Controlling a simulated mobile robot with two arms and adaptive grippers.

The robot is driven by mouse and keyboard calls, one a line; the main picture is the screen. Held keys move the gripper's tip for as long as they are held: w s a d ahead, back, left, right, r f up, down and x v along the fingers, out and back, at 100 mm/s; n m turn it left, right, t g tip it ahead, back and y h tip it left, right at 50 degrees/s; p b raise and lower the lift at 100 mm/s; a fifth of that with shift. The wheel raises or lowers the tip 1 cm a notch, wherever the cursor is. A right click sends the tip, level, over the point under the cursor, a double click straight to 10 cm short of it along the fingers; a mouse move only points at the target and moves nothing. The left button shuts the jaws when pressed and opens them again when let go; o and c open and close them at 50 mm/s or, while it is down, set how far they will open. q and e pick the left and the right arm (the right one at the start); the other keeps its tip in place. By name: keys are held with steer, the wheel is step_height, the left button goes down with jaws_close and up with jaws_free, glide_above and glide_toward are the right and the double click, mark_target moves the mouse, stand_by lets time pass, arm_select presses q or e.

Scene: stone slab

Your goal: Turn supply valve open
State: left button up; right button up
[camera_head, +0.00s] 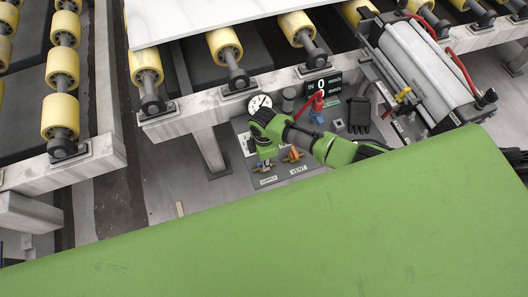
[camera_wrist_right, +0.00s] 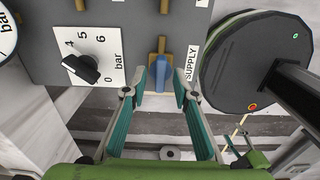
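The supply valve has a blue lever (camera_wrist_right: 159,76), which stands upright in the right wrist view, with brass fittings above and below it. The SUPPLY label (camera_wrist_right: 191,65) is to its right. My right gripper (camera_wrist_right: 159,88) is open, with one finger on each side of the lever; I cannot tell whether either finger touches it. In the head view my right gripper (camera_head: 264,160) is over the panel by the SUPPLY label (camera_head: 268,181), and the arm hides part of the panel.
The orange vent lever (camera_head: 293,155) is close on the right of my gripper. A gauge (camera_head: 259,103), a red lever (camera_head: 318,101) and a display (camera_head: 322,86) are behind. A black knob (camera_wrist_right: 80,68) and a round dark reel-like part (camera_wrist_right: 240,65) flank the lever.

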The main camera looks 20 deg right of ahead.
step_height(320, 180, up, 11)
steer(key=shift+r, duration=0.2)
stand_by(0.6)
